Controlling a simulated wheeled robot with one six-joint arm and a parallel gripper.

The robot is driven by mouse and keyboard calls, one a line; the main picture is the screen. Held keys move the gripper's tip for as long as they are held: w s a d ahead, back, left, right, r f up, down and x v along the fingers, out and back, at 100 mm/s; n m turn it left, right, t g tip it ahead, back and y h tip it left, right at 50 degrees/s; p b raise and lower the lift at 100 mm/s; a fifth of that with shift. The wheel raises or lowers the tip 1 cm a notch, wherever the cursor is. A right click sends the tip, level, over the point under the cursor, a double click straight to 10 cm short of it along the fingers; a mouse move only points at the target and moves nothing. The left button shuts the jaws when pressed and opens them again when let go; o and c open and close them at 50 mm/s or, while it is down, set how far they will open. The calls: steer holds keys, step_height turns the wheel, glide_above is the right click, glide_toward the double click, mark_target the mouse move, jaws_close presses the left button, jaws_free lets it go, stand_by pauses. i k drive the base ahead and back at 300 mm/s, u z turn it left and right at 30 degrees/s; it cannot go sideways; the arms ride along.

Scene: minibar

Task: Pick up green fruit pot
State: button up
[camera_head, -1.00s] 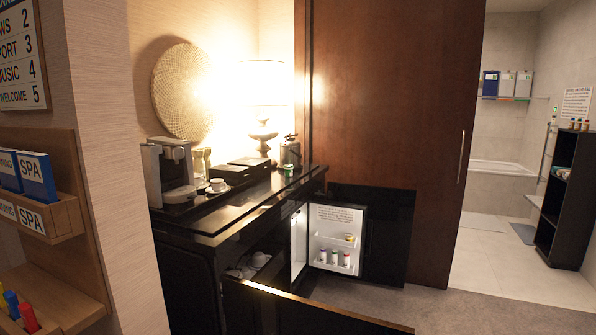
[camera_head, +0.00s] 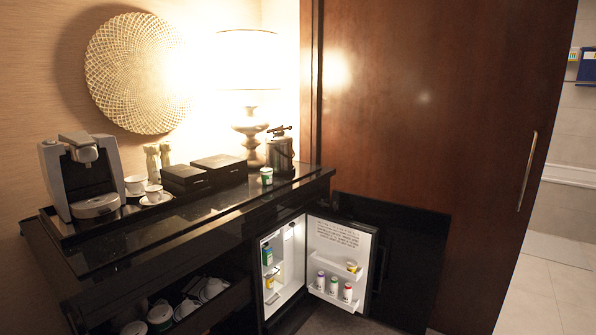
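A small green-and-white pot (camera_head: 267,176) stands upright on the black counter (camera_head: 305,180), near its right end and in front of the lamp. It looks like the green fruit pot, but its label is too small to read. A small yellow-topped pot (camera_head: 352,267) sits on the upper shelf of the open fridge door. My gripper is not in view.
The fridge door (camera_head: 340,240) stands open below the counter, with several small containers inside. An open drawer (camera_head: 215,305) with cups juts out at lower left. Black boxes (camera_head: 218,168), a dark canister (camera_head: 280,153) and a coffee machine (camera_head: 85,175) stand on the counter.

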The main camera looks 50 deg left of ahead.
mark_target(266, 173)
steer(key=i, duration=1.65)
steer(key=u, duration=2.5)
